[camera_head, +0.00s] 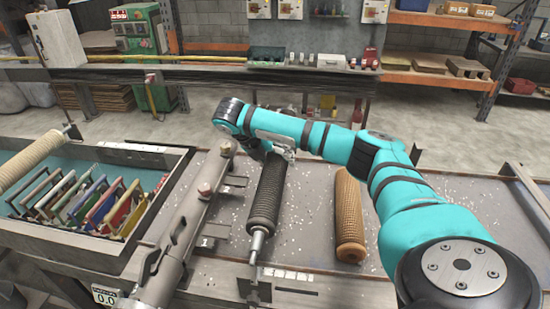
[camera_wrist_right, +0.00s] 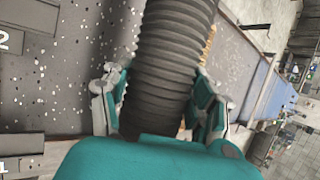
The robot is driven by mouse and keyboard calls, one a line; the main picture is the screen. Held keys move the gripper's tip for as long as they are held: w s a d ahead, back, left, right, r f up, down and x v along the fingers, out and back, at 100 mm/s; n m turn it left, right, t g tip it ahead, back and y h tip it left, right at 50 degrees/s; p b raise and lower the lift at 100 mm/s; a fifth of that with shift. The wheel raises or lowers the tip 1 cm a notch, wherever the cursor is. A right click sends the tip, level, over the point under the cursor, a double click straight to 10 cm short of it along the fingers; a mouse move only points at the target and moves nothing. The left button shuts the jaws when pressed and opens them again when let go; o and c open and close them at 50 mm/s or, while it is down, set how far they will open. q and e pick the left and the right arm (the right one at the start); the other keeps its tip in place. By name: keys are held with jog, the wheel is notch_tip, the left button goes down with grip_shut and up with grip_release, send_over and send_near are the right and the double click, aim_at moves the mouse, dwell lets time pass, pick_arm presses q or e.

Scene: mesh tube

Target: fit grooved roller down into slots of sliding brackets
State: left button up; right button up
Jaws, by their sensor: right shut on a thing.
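The black grooved roller (camera_head: 266,195) slants over the bench in the head view, its silver shaft (camera_head: 257,243) pointing toward the near edge. My right gripper (camera_head: 274,150) is shut around its far end. In the right wrist view the ribbed roller (camera_wrist_right: 172,60) lies between the two fingers (camera_wrist_right: 160,108). A dark bracket (camera_head: 255,290) stands at the bench's near edge, just below the shaft's near end; I cannot tell whether they touch. The roller's far shaft end and any bracket there are hidden by my gripper. My left gripper is not in view.
A brown textured roller (camera_head: 348,215) lies on the bench (camera_head: 310,210) to the right. A grey pipe frame (camera_head: 187,220) runs along the left. Beyond it are a tray (camera_head: 60,237) of coloured frames and a beige roller (camera_head: 30,160). Speckled bench surface is free between the rollers.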

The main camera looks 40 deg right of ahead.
jog(key=shift+w, duration=0.15)
jog(key=shift+w+f, duration=0.1)
jog(key=shift+w, duration=0.1)
jog(key=shift+w+f+b, duration=0.15)
jog(key=shift+f+b, duration=0.15)
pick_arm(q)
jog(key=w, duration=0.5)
pick_arm(e)
jog(key=shift+f, duration=0.15)
jog(key=shift+f+b, duration=0.8)
jog(key=shift+f, duration=0.5)
pick_arm(q)
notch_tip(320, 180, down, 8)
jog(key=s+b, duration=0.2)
jog(key=b, duration=0.4)
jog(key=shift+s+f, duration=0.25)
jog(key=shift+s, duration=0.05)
pick_arm(e)
jog(key=shift+f, duration=4.1)
